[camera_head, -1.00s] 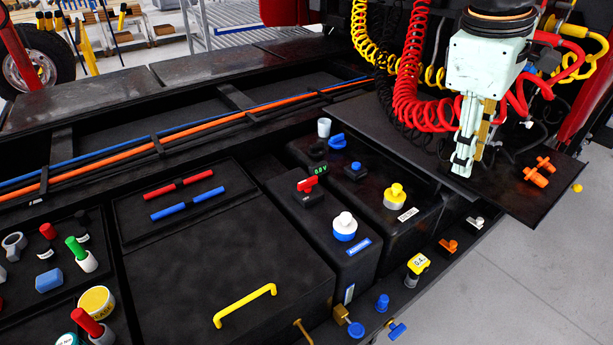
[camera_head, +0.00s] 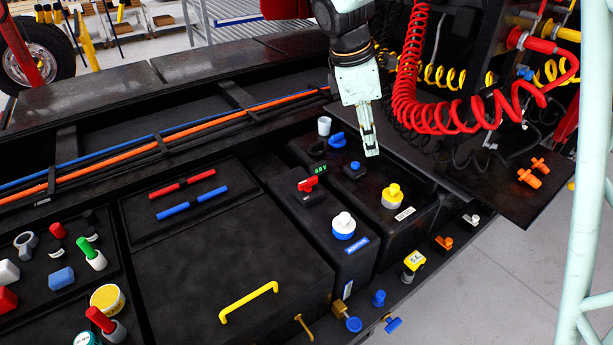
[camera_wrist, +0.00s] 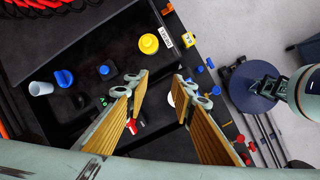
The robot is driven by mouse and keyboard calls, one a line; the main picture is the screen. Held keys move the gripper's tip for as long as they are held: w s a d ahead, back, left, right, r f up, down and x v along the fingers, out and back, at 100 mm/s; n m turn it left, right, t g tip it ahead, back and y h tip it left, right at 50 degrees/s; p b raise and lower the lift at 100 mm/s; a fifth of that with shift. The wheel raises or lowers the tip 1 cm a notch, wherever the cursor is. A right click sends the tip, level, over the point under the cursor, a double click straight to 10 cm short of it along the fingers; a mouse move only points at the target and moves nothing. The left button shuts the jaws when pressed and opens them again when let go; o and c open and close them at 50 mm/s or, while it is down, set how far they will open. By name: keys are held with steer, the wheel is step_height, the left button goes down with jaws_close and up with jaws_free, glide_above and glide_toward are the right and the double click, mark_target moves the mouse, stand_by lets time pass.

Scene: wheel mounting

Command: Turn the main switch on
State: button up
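A red switch (camera_head: 308,184) sits on top of the dark box in the middle, beside a small green voltage readout (camera_head: 318,169). The red switch (camera_wrist: 131,126) also shows in the wrist view, partly behind my left finger. I cannot tell its exact setting. My gripper (camera_head: 371,150) hangs above the boxes, up and to the right of the switch in the head view. In the wrist view, my gripper (camera_wrist: 158,78) is open and its fingers are apart, with nothing between the tips.
A white-and-blue cap (camera_head: 343,226), a yellow cap (camera_head: 393,196), a small blue knob (camera_head: 355,170), a larger blue knob (camera_head: 337,140) and a white cup (camera_head: 324,126) stand near the switch. Red coiled hoses (camera_head: 420,105) hang to the right. A yellow handle (camera_head: 248,302) stands in front.

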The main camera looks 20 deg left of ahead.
steer(key=w+a+f+n+p, duration=0.2)
steer(key=a+f+n, duration=0.15)
steer(key=a, duration=0.65)
steer(key=n+t+p, duration=0.1)
steer(key=n+p, duration=0.1)
steer(key=n, duration=0.2)
glide_toward(307, 180)
steer(key=d+v, duration=0.1)
steer(key=v, duration=0.3)
steer(key=shift+a+r, duration=0.25)
steer(key=shift+a, duration=0.3)
steer(key=shift+f, duration=0.1)
steer(key=shift+p+x, duration=0.45)
steer(key=shift+x, duration=6.35)
jaws_close()
